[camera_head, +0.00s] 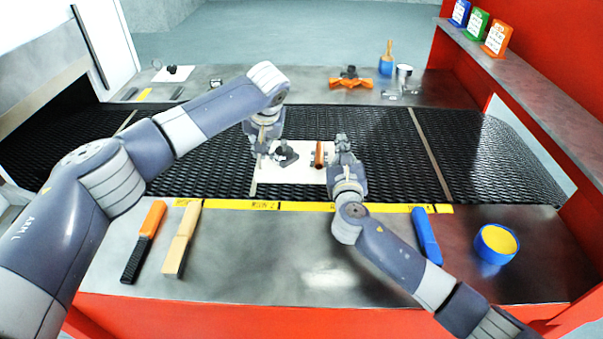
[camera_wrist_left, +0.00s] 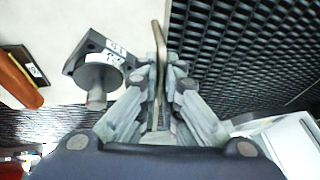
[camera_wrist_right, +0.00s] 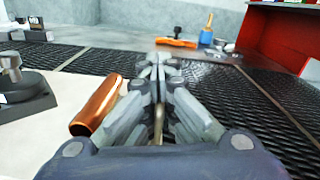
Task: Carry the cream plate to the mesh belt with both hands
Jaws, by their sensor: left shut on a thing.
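The cream plate (camera_head: 297,177) is over the black mesh belt (camera_head: 390,150) in the head view, between my two grippers. It carries a dark block with a round metal knob (camera_head: 286,155) and a copper cylinder (camera_head: 319,154). My left gripper (camera_head: 260,150) is at the plate's left side, shut on its edge; a thin tan strip shows between the fingers in the left wrist view (camera_wrist_left: 160,85). My right gripper (camera_head: 341,146) is at the right side, fingers together with a tan strip between them in the right wrist view (camera_wrist_right: 158,85). Whether the plate touches the belt is unclear.
The near counter holds an orange-and-black tool (camera_head: 144,241), a wooden piece (camera_head: 183,238), a blue bar (camera_head: 426,236) and a blue tub (camera_head: 495,244). The far counter holds an orange stand (camera_head: 351,80) and a blue cup (camera_head: 387,65). The belt right of the plate is clear.

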